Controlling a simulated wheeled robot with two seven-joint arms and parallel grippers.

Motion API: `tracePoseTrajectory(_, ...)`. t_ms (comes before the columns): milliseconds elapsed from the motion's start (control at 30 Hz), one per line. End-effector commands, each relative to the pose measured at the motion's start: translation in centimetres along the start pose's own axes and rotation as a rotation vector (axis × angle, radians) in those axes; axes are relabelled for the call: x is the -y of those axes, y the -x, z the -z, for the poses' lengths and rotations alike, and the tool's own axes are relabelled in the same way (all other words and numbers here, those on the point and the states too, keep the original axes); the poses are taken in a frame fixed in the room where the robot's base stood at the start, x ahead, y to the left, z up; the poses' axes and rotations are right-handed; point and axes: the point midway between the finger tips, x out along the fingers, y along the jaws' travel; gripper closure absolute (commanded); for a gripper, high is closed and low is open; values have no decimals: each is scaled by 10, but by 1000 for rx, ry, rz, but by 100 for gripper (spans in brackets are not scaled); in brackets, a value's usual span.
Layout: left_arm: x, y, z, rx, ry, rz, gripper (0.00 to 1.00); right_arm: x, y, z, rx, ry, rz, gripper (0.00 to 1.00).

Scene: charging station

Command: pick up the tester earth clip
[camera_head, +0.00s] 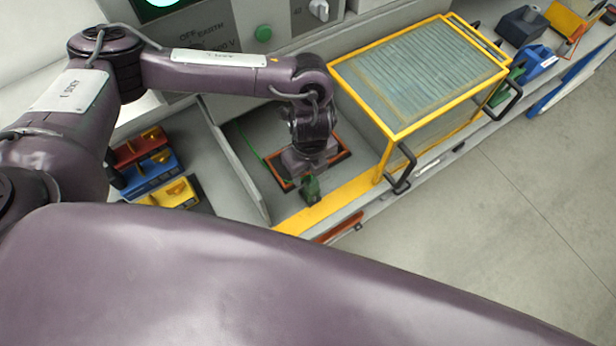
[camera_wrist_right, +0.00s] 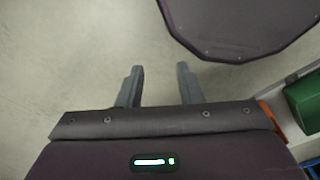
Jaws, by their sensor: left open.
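A small green clip (camera_head: 311,190), which looks like the tester earth clip, is at the lower end of my left gripper (camera_head: 309,172) in the head view. A thin green lead (camera_head: 251,143) runs nearby over an orange-edged dark mat or tray (camera_head: 281,184). My left gripper points down over this tray and is open. Its fingers are mostly hidden, so I cannot tell whether they are around the clip or just above it. My right gripper (camera_wrist_right: 159,84) is open and empty above the pale floor in the right wrist view.
A yellow-framed box with a ribbed clear top (camera_head: 420,75) stands right of the left gripper. Red, blue and yellow blocks (camera_head: 152,172) lie left of a grey divider. A green object (camera_wrist_right: 304,100) is right of the right gripper.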

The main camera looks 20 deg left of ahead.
Motion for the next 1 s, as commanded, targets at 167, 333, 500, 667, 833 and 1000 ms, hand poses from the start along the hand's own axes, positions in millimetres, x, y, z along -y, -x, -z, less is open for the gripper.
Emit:
tracePoseTrajectory(167, 1, -22, 0, -1, 1, 2, 47, -5, -20, -13, 16, 3, -6, 67)
tracePoseTrajectory(333, 2, -30, 0, -2, 1, 3, 47, -9, -28, -18, 23, 4, -11, 67)
tracePoseTrajectory(500, 4, -53, 1, -3, 1, 3, 47, -8, -51, -16, 15, 3, -10, 67)
tracePoseTrajectory(667, 4, -72, 1, -3, 0, 3, 47, -4, -69, -12, 9, 1, -5, 67)
tracePoseTrajectory(833, 5, -72, 1, -3, 1, 3, 47, 2, -69, -11, 7, -2, 1, 67)
tracePoseTrajectory(1000, 4, -71, 1, -4, 1, 3, 52, 3, -68, -11, 6, -2, 2, 67)
